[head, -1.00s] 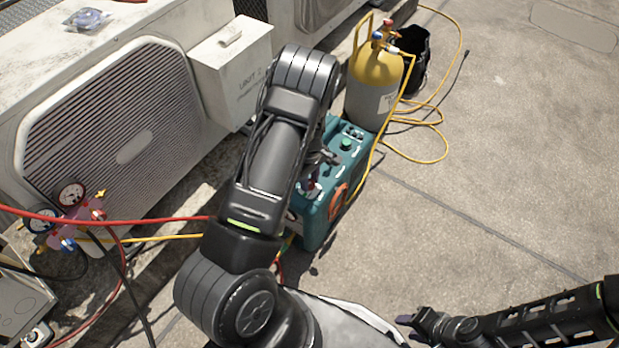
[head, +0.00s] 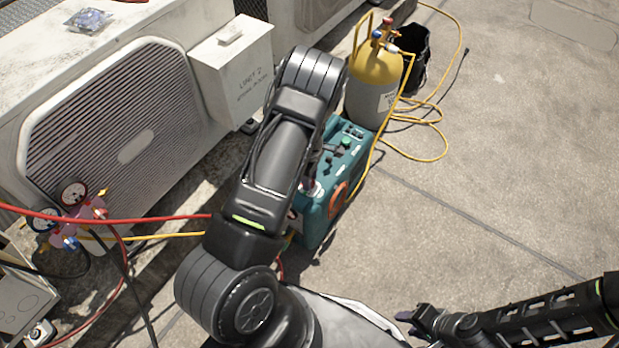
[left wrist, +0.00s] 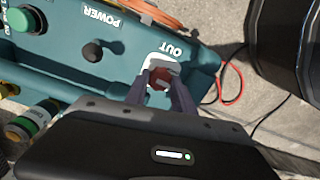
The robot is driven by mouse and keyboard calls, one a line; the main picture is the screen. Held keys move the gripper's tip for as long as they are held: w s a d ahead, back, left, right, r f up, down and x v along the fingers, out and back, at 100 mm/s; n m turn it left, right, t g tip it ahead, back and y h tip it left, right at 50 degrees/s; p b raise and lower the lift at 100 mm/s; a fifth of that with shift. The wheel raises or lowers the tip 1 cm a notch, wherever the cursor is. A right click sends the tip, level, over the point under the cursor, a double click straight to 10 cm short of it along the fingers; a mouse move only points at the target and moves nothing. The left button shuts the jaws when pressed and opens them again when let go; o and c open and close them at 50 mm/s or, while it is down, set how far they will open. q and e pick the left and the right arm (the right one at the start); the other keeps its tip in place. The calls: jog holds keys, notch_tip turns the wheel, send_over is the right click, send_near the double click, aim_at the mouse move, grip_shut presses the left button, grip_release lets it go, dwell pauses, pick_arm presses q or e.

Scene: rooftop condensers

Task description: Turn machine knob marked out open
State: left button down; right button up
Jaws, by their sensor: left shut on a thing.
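The teal machine (head: 345,190) stands on the ground, partly hidden behind my left arm in the head view. In the left wrist view its top panel (left wrist: 120,65) shows the mark OUT beside a reddish knob (left wrist: 160,76) on a pale plate. My left gripper (left wrist: 161,84) has its two fingers on either side of this knob and is shut on it. In the head view my left arm hides most of that contact. My right gripper (head: 412,326) is at the bottom right, away from the machine, with its fingers apart and nothing seen between them.
A black knob (left wrist: 92,51) near POWER and a green button (left wrist: 27,20) are on the same panel. A yellow cylinder (head: 375,75) with yellow hoses stands behind the machine. A gauge set (head: 72,215) with red hose is at left. Paving at right is clear.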

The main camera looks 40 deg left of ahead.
pick_arm(q)
jog(key=c, duration=1.1)
grip_release()
jog(key=shift+o, duration=0.2)
jog(key=shift+r, duration=0.1)
notch_tip(320, 180, up, 8)
jog(key=shift+f+p, duration=0.2)
jog(key=shift+p, duration=0.9)
